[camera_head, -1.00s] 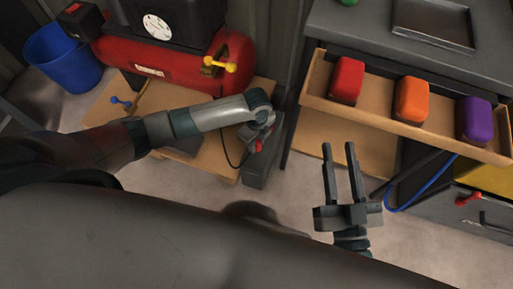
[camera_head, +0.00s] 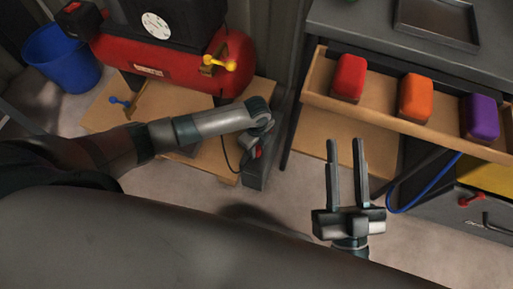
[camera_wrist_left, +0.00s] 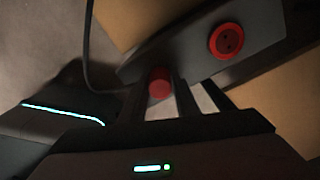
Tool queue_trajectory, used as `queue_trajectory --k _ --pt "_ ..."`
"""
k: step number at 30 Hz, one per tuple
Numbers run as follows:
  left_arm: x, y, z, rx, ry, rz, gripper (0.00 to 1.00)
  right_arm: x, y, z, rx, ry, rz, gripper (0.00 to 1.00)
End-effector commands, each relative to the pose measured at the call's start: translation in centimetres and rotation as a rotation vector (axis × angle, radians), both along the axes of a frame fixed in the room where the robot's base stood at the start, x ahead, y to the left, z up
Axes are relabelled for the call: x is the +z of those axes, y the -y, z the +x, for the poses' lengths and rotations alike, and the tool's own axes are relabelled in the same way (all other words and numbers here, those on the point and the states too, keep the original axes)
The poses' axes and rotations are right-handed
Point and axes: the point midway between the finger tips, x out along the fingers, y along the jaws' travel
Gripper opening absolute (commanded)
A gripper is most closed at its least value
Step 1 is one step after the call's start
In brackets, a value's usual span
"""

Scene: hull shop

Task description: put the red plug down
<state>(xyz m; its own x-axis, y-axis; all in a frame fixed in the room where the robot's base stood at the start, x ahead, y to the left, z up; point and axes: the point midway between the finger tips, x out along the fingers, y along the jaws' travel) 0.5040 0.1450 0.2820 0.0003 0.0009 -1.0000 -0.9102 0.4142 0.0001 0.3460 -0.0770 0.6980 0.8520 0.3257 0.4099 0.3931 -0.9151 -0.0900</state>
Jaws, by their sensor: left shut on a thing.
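My left gripper (camera_wrist_left: 163,92) is shut on the red plug (camera_wrist_left: 160,82), which sits between its fingers in the left wrist view. In the head view the plug (camera_head: 257,153) shows as a small red spot beside my left wrist, and that wrist hides most of the fingers. A round red socket (camera_wrist_left: 231,40) with two dark holes is on the grey box (camera_wrist_left: 190,35), to the right of the plug and apart from it in the wrist view. I cannot tell whether the plug touches the box. My right gripper (camera_head: 346,145) is open and empty over the floor.
A low wooden board (camera_head: 210,160) lies under my left arm, by a red compressor (camera_head: 165,65) and a blue bucket (camera_head: 62,55). A black cable (camera_wrist_left: 89,45) runs beside the box. An open drawer (camera_head: 322,98) with red, orange and purple blocks stands right.

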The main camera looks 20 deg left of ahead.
Motion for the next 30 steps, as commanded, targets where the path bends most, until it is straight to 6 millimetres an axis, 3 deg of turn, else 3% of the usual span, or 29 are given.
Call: queue_trajectory --k 10,11,12,13,23,30 --pt "-0.7 0.0 0.0 0.000 0.000 0.000 0.00 0.3 0.0 -0.2 -0.001 0.017 0.007 0.31" --pt "-0.6 0.0 0.0 0.000 0.000 0.000 0.35 0.3 0.0 -0.2 -0.001 0.018 0.007 0.31" --pt "-0.6 0.0 0.0 0.000 0.000 0.000 0.45 0.3 0.0 -0.2 -0.001 0.018 0.007 0.31" --pt "-0.6 0.0 0.0 0.000 0.000 0.000 0.47 0.3 0.0 -0.2 -0.001 0.017 0.007 0.31" --pt "-0.5 0.0 0.0 0.000 0.000 0.000 0.47 0.3 0.0 -0.2 0.000 0.015 0.006 0.31" --pt "0.7 0.0 0.1 0.000 0.001 0.000 0.47 -0.5 0.0 0.4 0.000 -0.033 -0.013 0.31"
